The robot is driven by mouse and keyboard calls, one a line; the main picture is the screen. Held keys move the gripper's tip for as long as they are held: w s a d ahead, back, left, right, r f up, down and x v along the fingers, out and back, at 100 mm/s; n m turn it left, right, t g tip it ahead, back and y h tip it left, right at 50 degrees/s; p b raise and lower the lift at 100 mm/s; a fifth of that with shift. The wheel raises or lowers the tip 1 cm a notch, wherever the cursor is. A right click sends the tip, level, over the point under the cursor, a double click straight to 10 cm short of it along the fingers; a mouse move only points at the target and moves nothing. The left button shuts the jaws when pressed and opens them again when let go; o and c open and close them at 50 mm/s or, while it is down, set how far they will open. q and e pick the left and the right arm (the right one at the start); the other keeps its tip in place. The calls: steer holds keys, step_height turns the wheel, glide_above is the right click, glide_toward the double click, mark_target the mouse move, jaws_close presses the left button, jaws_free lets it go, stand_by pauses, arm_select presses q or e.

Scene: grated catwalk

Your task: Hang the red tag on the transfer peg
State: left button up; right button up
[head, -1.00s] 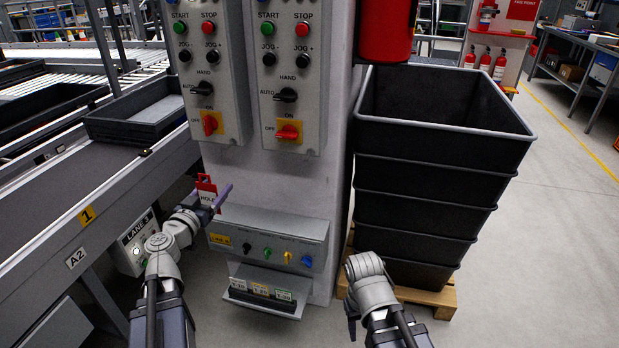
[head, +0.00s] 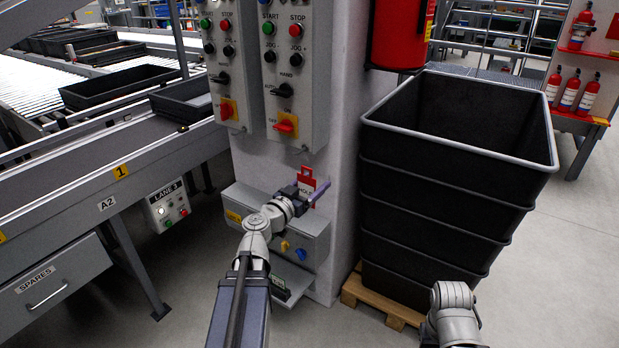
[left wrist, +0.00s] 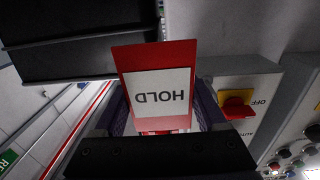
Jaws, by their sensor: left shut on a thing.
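The red tag (head: 306,173) has a white label and is in my left gripper (head: 310,192), in front of the grey column. In the left wrist view the tag (left wrist: 155,58) shows upside down with "HOLD" on it, between the purple fingers (left wrist: 158,118). My left gripper is shut on it. Below is a grey peg box (head: 315,222) on the column; a yellow peg (head: 285,245) and a blue peg (head: 301,254) show on its front. My left arm hides other pegs. I cannot read which is the transfer peg. My right arm shows at lower right; its gripper is out of view.
Two switch panels (head: 296,75) are on the column above the tag. A conveyor (head: 90,175) with a lane 3 box (head: 168,205) runs at left.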

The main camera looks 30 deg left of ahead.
arm_select(q)
steer(key=shift+w+a+r, duration=0.1)
steer(key=shift+a, duration=0.3)
steer(key=s+a+r, duration=0.1)
steer(key=a, duration=0.6)
steer(key=shift+t+y, duration=0.3)
steer(key=shift+t, duration=0.1)
arm_select(e)
steer(key=shift+d+r, duration=0.2)
steer(key=shift+d, duration=0.15)
arm_select(q)
steer(key=w, duration=0.8)
steer(key=shift+d+f+n, duration=0.2)
steer(key=shift+f+n, duration=0.1)
steer(key=shift+w, duration=0.2)
steer(key=shift+c, duration=0.7)
steer(key=shift+w+d, duration=0.1)
steer(key=shift+w, duration=0.2)
steer(key=shift+w+f+b, duration=0.45)
steer(key=shift+w+b, duration=0.1)
steer(key=shift+b, duration=0.1)
arm_select(e)
steer(key=shift+f, duration=0.85)
